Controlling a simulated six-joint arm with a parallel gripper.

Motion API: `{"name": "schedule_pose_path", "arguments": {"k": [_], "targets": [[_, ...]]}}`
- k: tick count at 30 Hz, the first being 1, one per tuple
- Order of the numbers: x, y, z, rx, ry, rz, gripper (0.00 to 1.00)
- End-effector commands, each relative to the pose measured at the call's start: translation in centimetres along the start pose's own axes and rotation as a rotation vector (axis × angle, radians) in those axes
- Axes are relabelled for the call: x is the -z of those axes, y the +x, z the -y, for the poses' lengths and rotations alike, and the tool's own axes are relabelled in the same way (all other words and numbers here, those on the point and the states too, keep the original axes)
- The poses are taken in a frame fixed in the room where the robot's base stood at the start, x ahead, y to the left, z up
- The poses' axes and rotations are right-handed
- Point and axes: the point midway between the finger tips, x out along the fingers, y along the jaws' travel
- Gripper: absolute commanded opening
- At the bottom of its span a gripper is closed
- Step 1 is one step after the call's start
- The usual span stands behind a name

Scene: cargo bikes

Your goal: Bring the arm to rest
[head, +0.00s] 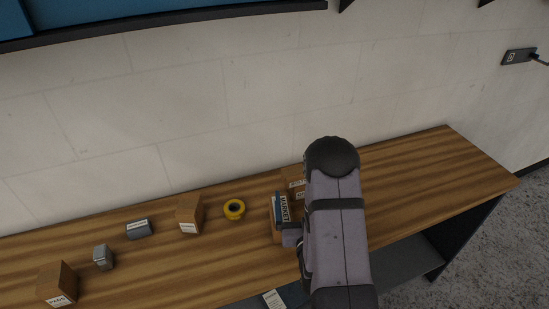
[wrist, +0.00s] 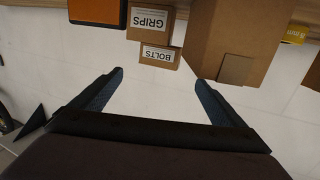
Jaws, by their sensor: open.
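My gripper (wrist: 159,78) shows in the wrist view with its two dark blue fingers spread wide and nothing between them. In the head view my arm reaches over the wooden bench (head: 420,190), right of centre, and hides the gripper. The wrist view appears upside down. Beyond the fingertips are a small BOLTS box (wrist: 160,57) and a larger GRIPS box (wrist: 150,21), both apart from the fingers. A big brown carton (wrist: 228,40) is to their right.
A carton (head: 57,283), grey block (head: 103,257), dark grey box (head: 139,229), brown box (head: 189,214) and yellow roll (head: 234,209) line the bench's left part. Boxes crowd beside my arm. The bench's right end is clear. A shelf (head: 180,20) overhangs upper left.

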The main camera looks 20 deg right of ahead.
Motion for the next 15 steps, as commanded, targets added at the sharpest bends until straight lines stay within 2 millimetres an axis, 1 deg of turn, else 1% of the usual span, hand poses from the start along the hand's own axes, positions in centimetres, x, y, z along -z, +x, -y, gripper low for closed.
{"name": "schedule_pose_path", "arguments": {"k": [5, 8, 15], "targets": [[0.1, 0.3, 0.3, 0.006, -0.006, 0.014, 0.94], [0.2, 0.9, 0.8, 0.018, -0.02, 0.05, 0.94], [0.5, 2.5, 3.3, 0.069, -0.084, 0.208, 0.94]]}}
